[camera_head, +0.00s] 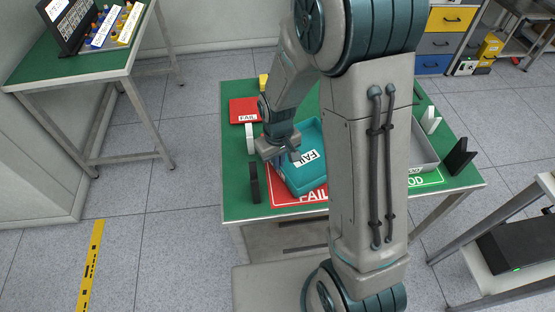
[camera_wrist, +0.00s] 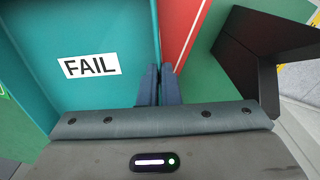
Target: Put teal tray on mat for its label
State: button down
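The teal tray (camera_head: 303,180) bears a white FAIL label and sits at an angle over the red FAIL mat (camera_head: 283,199), covering much of it. Whether its base touches the mat cannot be told. My gripper (camera_head: 291,156) is at the tray's left side. In the wrist view, my gripper's fingers (camera_wrist: 159,86) are close together with the tray's side wall between them, and the teal tray (camera_wrist: 105,28) fills the left side. A strip of the red mat (camera_wrist: 178,28) shows beyond the wall. My arm hides the middle of the table.
A red FAIL tray (camera_head: 244,110) lies at the back left. A dark upright block (camera_head: 254,183) stands left of the red mat. A green mat (camera_head: 432,179) and a grey tray (camera_head: 424,152) are at the right, near another dark block (camera_head: 460,157).

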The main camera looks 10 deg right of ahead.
jog(key=shift+f, duration=0.15)
jog(key=c, duration=1.6)
grip_release()
jog(key=shift+c, duration=0.2)
notch_tip(320, 180, up, 12)
jog(key=s+d+r+m+t, duration=0.1)
jog(key=s+d+r+m, duration=0.1)
jog(key=s, duration=0.5)
jog(key=s+d+r+m+t, duration=0.1)
jog(key=s+d+r+m, duration=0.1)
jog(key=s+d+r, duration=0.3)
jog(key=shift+s+d+r+m+t, duration=0.3)
jog(key=shift+s+r+t, duration=0.1)
jog(key=shift+s, duration=0.5)
